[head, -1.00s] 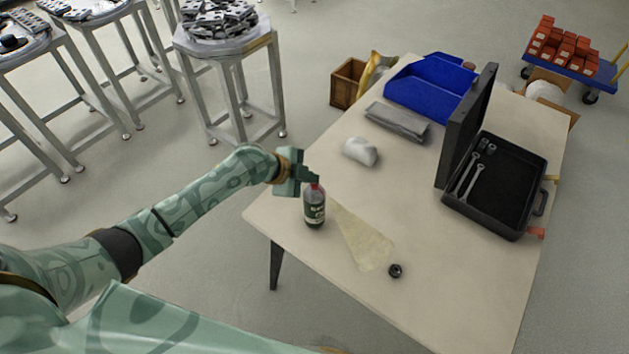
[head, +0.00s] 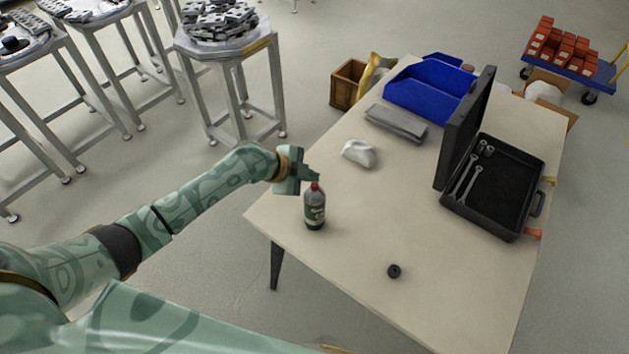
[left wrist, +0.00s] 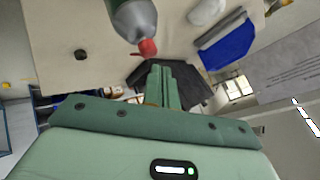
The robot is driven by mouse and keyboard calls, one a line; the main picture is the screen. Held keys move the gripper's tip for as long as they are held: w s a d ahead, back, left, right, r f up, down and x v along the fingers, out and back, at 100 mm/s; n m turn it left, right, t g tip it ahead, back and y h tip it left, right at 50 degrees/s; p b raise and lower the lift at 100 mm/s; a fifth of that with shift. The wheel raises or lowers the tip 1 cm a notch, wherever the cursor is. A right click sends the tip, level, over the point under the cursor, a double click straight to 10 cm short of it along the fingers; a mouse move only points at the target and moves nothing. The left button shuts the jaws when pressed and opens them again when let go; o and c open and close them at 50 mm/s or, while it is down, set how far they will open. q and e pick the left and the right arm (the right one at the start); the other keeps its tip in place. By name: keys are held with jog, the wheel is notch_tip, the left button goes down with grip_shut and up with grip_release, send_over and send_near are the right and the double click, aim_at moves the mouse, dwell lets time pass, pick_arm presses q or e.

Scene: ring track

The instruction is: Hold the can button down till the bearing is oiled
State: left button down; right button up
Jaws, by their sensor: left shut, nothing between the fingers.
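The can (head: 315,212) stands upright near the left edge of the table, dark with a green and white label and a red button (head: 315,186) on top. In the left wrist view the can (left wrist: 134,18) and its red top (left wrist: 147,47) also show. My left gripper (head: 316,178) is shut and empty, its fingertips close to the can's top; the wrist view shows a small gap between fingers (left wrist: 160,72) and button. The bearing (head: 394,271), a small dark ring, lies on the table to the right of the can. My right gripper is not in view.
The table between can and bearing is clear.

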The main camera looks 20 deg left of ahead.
pick_arm(q)
jog(key=shift+r, duration=0.1)
notch_tip(320, 180, up, 5)
jog(key=p, duration=0.4)
dwell(0.3)
dwell(0.4)
